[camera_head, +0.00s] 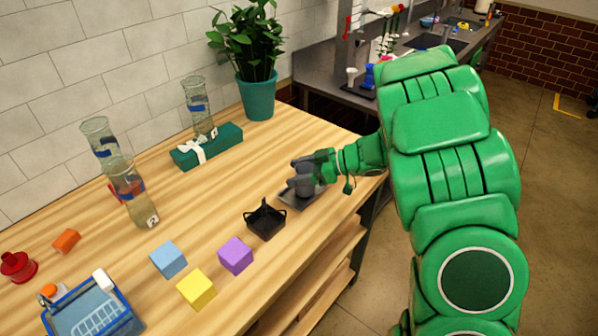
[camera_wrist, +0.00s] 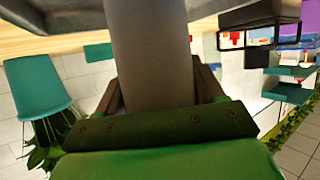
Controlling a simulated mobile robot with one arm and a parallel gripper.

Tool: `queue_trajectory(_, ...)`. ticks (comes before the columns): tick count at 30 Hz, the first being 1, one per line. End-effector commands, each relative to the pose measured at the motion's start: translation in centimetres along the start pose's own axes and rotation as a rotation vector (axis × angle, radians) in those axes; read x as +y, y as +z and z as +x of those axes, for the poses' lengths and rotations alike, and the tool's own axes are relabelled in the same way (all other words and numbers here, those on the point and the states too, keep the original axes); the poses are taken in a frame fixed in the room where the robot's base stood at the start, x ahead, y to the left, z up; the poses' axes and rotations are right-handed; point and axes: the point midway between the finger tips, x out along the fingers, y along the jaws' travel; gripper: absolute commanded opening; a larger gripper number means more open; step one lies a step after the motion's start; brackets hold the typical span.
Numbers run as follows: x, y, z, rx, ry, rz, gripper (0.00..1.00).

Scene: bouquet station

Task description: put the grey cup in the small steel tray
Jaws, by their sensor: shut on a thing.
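The grey cup (camera_head: 304,184) is upright at the right part of the wooden table, in or just over the small steel tray (camera_head: 315,197). My gripper (camera_head: 312,162) is shut on the cup from the right side. In the wrist view, which is upside down, the cup (camera_wrist: 150,45) is a grey cylinder between the two fingers of my gripper (camera_wrist: 155,88). The steel tray (camera_wrist: 245,14) shows at the top edge there, by the cup's lower end. I cannot tell whether the cup's base touches the tray, as the cup hides that spot.
A black square basket (camera_head: 265,221) stands just left of the tray. Purple (camera_head: 235,256), yellow (camera_head: 196,289) and blue (camera_head: 168,259) cubes lie nearer the front. A green box with white ribbon (camera_head: 207,147), glass vases (camera_head: 132,192) and a potted plant (camera_head: 258,95) stand farther back.

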Motion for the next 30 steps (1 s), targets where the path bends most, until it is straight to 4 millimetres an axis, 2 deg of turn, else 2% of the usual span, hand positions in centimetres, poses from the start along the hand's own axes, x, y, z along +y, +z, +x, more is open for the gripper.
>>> queue_trajectory(3,0.0,0.2,0.1,0.0,0.0,0.0,0.33)
queue_trajectory(4,0.0,0.3,0.1,0.0,0.0,0.0,0.69)
queue_trajectory(9,0.0,0.2,0.1,0.0,0.0,0.0,0.93)
queue_trajectory(20,0.0,-0.1,-0.1,0.0,0.0,-0.001,0.93)
queue_trajectory(30,0.0,0.0,-3.4,-0.001,0.002,-0.001,0.93)
